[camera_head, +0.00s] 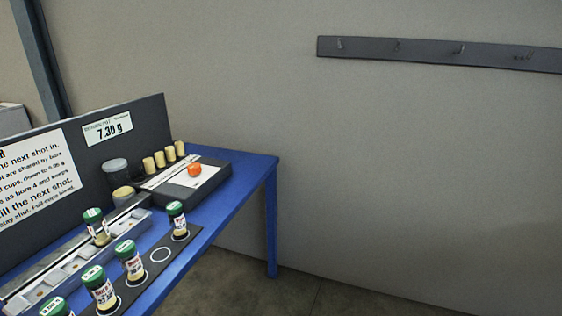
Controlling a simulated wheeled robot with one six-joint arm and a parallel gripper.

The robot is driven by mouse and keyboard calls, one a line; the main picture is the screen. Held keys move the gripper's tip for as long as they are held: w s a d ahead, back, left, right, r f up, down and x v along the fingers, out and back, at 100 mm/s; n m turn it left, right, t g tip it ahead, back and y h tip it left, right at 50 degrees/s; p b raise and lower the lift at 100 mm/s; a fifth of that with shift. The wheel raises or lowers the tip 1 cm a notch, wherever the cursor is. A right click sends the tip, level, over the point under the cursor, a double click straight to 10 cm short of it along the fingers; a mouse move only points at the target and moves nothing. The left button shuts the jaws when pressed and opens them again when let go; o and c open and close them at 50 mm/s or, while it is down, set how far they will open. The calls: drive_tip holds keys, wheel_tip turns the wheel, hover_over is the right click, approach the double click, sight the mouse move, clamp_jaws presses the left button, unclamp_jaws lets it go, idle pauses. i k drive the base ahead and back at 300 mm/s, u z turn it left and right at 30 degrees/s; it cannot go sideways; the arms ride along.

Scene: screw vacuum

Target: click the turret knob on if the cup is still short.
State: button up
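No knob is clearly marked as the turret knob. A round orange piece (194,170) sits on a dark box with a pale labelled top (213,170) at the far end of the blue table. A short tan-topped cylinder (123,194) stands left of it, and a dark round container with a grey top (115,168) stands behind that. I cannot tell which of these is the cup, or see any fill level. A sign (108,129) on the dark back panel reads 7.30 g. My gripper is not in view.
Several green-lidded jars (130,260) stand along a dark strip beside an empty white ring (160,255). Another jar (95,226) stands at a compartmented tray (75,262). Several tan-topped cylinders (160,158) line the back. The blue table (255,172) ends at right; floor beyond is clear.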

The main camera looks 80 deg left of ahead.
sight(194, 169)
drive_tip(key=i, duration=0.2)
drive_tip(key=u, duration=2.15)
drive_tip(key=i, duration=1.7)
drive_tip(key=u, duration=1.35)
drive_tip(key=i, duration=0.6)
drive_tip(key=u, duration=0.3)
